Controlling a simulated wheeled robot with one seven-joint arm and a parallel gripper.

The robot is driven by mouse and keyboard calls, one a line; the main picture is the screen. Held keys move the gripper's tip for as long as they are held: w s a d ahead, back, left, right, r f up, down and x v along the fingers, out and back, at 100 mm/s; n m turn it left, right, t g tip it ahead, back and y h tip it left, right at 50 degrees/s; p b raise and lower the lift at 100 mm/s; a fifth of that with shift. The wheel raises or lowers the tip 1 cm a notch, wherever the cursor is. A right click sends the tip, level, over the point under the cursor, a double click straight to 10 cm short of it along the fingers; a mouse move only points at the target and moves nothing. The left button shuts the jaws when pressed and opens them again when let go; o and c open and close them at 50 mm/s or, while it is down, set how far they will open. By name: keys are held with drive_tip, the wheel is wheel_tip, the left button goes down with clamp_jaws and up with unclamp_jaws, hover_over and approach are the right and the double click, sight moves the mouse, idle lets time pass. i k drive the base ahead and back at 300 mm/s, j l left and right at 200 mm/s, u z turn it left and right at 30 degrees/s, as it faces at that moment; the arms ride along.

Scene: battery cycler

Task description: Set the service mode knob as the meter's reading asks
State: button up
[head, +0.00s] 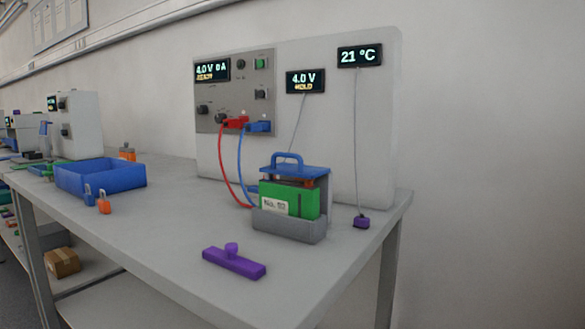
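A grey control panel (208,92) is on an upright white board at the back of the table. Its display (212,70) reads 4.0 V 0 A with a smaller yellow line, perhaps READY. A dark knob (203,110) is at its lower left and another (221,118) is beside it, partly behind a red plug. I cannot tell which is the service mode knob, nor read their labels or settings. The meter (305,81) right of the panel reads 4.0 V, with a yellow word that looks like HOLD. My gripper is not in view.
A green battery (305,202) labelled No. 02 sits in a grey cradle (288,226) before the board. Red (227,170) and blue cables hang from the panel. A purple tool (234,263) lies near the front edge. A blue bin (100,177) and orange padlock (104,203) are left.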

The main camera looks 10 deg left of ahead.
sight(201, 108)
drive_tip(key=u, duration=1.3)
